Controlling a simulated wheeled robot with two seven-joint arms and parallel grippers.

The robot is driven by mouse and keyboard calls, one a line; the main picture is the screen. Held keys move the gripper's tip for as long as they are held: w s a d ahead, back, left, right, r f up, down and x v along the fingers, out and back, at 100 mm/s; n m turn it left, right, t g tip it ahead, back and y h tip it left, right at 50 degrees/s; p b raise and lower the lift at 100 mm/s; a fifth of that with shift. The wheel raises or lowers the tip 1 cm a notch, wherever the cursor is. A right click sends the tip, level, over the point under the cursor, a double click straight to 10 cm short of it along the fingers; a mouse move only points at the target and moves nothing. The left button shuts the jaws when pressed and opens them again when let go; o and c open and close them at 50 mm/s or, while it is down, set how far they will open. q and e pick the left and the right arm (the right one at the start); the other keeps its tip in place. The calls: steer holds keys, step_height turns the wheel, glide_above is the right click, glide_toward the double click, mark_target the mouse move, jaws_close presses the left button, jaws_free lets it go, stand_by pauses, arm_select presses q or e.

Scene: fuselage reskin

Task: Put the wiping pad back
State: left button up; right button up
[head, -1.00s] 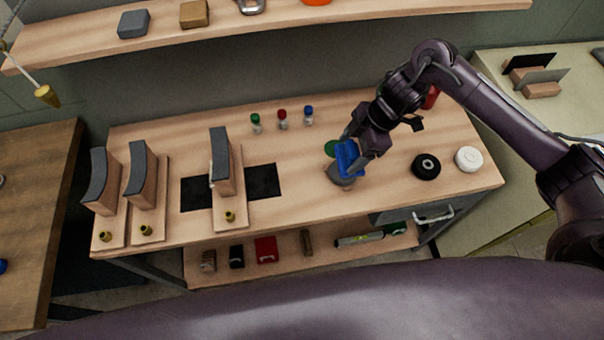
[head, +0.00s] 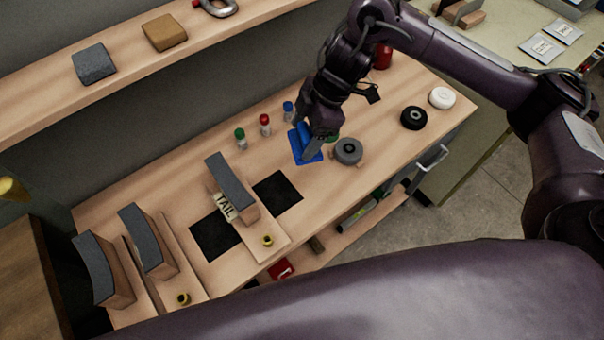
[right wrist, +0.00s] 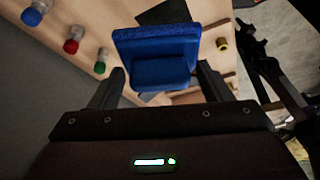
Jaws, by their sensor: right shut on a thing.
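The blue wiping pad (head: 299,150) is a flat blue slab with a raised blue grip block. My right gripper (head: 313,138) is shut on the pad over the back part of the bench, just left of a grey round pot (head: 348,151). I cannot tell whether the pad touches the bench top (head: 345,190). In the right wrist view the pad (right wrist: 157,45) sits between the two dark fingers (right wrist: 160,85), its broad face beyond the grip block. My left gripper is not in view.
Small bottles with green (head: 240,134), red (head: 265,120) and blue (head: 288,106) caps stand left of the pad. A black roll (head: 413,118) and a white roll (head: 442,98) lie to the right. Curved blocks (head: 232,185) stand at the left. A shelf (head: 130,75) runs behind.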

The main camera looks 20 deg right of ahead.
step_height(320, 180, down, 12)
steer(key=shift+a+r+b, duration=0.1)
steer(key=shift+r+b, duration=0.1)
steer(key=shift+b, duration=0.55)
step_height(320, 180, down, 4)
steer(key=shift+r, duration=0.1)
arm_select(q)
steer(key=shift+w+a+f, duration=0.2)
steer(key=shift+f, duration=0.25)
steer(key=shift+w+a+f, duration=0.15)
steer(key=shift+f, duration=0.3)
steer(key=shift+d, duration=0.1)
arm_select(e)
steer(key=shift+f, duration=0.2)
steer(key=o, duration=0.9)
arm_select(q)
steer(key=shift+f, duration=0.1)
arm_select(e)
steer(key=shift+o, duration=0.2)
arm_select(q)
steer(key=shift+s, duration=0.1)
